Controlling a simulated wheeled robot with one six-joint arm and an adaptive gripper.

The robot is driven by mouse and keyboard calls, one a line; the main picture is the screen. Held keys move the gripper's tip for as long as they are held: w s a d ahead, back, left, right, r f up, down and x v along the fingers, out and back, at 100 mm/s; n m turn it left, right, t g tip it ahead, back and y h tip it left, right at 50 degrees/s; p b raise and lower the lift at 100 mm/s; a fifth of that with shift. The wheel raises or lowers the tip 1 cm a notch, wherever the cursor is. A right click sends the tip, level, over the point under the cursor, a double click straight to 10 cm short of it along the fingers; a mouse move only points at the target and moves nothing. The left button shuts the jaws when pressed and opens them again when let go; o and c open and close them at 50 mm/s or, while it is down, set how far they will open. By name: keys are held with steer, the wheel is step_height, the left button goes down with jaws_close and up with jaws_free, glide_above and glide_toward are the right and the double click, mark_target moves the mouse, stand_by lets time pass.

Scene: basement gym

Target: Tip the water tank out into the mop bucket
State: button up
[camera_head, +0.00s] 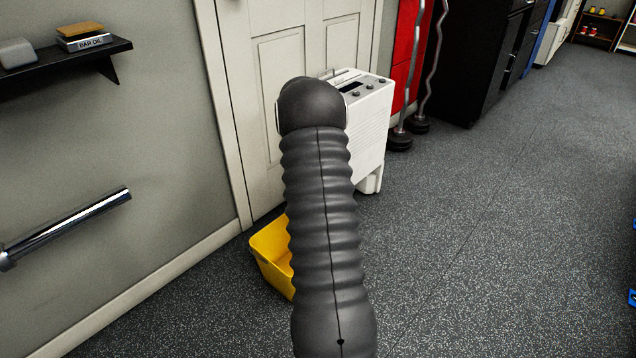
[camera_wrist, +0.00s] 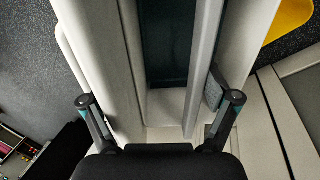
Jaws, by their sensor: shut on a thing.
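A white upright machine with a control panel on top (camera_head: 372,122) stands by the door, partly behind my arm. The yellow mop bucket (camera_head: 268,256) sits on the floor, its right side hidden by my arm; a yellow corner also shows in the wrist view (camera_wrist: 288,20). My gripper (camera_wrist: 160,98) has its fingers on either side of a pale body with a long dark recess, which I take to be the water tank (camera_wrist: 128,60). It is shut on it. My arm hides the gripper in the head view, and the tank's contents cannot be told.
A door (camera_head: 283,95) and grey wall are behind. A black shelf (camera_head: 85,58) and a chrome bar (camera_head: 68,228) jut from the wall at left. Bars with dark weights (camera_head: 402,140) and black cabinets (camera_head: 480,65) stand at right.

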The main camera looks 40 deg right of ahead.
steer(key=shift+w+a+f+g+h+b, duration=0.3)
steer(key=shift+g+h+b, duration=0.4)
steer(key=shift+h+b, duration=0.15)
steer(key=shift+w+a+f+g+h+b, duration=0.15)
steer(key=shift+f+g+h+b, duration=0.15)
steer(key=shift+g+h+b, duration=0.45)
steer(key=shift+w+a+f+g+h+b, duration=0.3)
steer(key=shift+g+h+b, duration=0.15)
steer(key=shift+h, duration=0.15)
steer(key=shift+w+a+f+g+h+b, duration=0.2)
steer(key=shift+a+g+h+b, duration=0.15)
steer(key=shift+h, duration=0.25)
steer(key=shift+w+a+f+g+h+b, duration=0.4)
steer(key=shift+w+a+g+h+b, duration=0.1)
steer(key=shift+g+h+b, duration=0.35)
steer(key=shift+w+a+f+g+h+b, duration=0.45)
steer(key=shift+a+g+h+b, duration=0.15)
steer(key=shift+g+h, duration=0.3)
steer(key=shift+w+a+f+g+h+b, duration=0.45)
steer(key=shift+g+h+b, duration=0.3)
steer(key=shift+h, duration=0.2)
steer(key=shift+a, duration=0.1)
steer(key=shift+w+a+h, duration=0.1)
steer(key=shift+h, duration=0.2)
stand_by(1.1)
